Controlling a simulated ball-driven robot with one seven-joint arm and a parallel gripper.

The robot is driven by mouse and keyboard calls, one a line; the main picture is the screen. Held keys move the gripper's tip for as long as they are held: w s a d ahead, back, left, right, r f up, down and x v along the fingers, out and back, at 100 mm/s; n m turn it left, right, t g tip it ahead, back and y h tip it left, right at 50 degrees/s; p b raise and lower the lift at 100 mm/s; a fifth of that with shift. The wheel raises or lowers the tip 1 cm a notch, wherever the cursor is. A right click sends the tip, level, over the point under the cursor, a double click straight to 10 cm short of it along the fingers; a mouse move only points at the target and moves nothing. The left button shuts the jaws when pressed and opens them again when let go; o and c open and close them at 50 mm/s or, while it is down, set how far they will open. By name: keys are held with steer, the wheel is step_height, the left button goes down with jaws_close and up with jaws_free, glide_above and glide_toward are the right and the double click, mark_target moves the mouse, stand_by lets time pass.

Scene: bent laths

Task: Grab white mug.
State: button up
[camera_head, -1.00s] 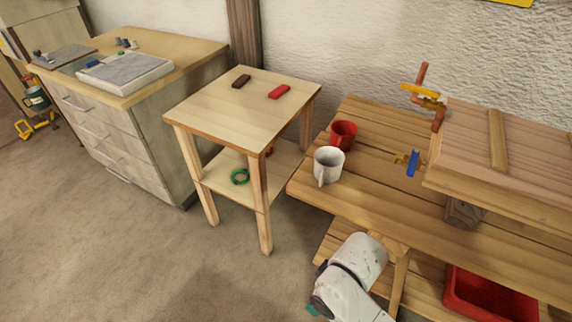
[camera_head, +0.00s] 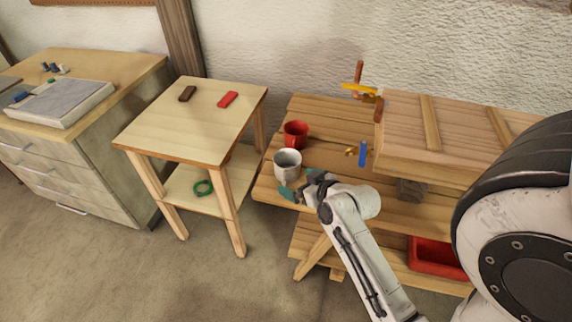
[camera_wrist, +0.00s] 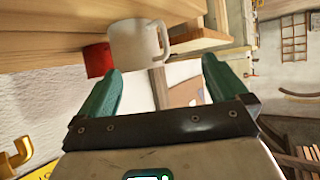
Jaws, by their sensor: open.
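The white mug (camera_head: 287,166) stands upright at the left end of the wooden bench, in front of a red cup (camera_head: 296,134). My gripper (camera_head: 303,187) is at the mug's near right side, with teal fingers spread and nothing between them. In the wrist view the white mug (camera_wrist: 132,45) is beyond the fingertips, nearer the left finger, with its handle on the right side. The open gripper (camera_wrist: 161,68) shows there too, and the red cup (camera_wrist: 98,60) is partly behind the mug. I cannot tell whether a finger touches the mug.
The bench (camera_head: 330,115) also holds a blue-handled clamp (camera_head: 362,153) and a large wooden box (camera_head: 425,135) to the right. A small side table (camera_head: 200,120) with a red block (camera_head: 228,99) and a dark block (camera_head: 187,93) stands left. A red bin (camera_head: 436,257) sits below.

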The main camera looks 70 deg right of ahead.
mark_target(280, 155)
steer(key=shift+m+h, duration=0.5)
steer(key=shift+h, duration=0.3)
steer(key=d, duration=0.2)
steer(key=w+d, duration=0.1)
steer(key=d, duration=0.2)
steer(key=shift+w+d+p, duration=0.35)
steer(key=shift+w, duration=0.05)
steer(key=shift+p+x, duration=0.7)
steer(key=shift+x, duration=2.3)
steer(key=shift+w+r, duration=0.15)
steer(key=shift+r, duration=0.05)
steer(key=shift+c, duration=0.3)
steer(key=c, duration=0.6)
steer(key=shift+c, duration=0.3)
steer(key=shift+r, duration=0.15)
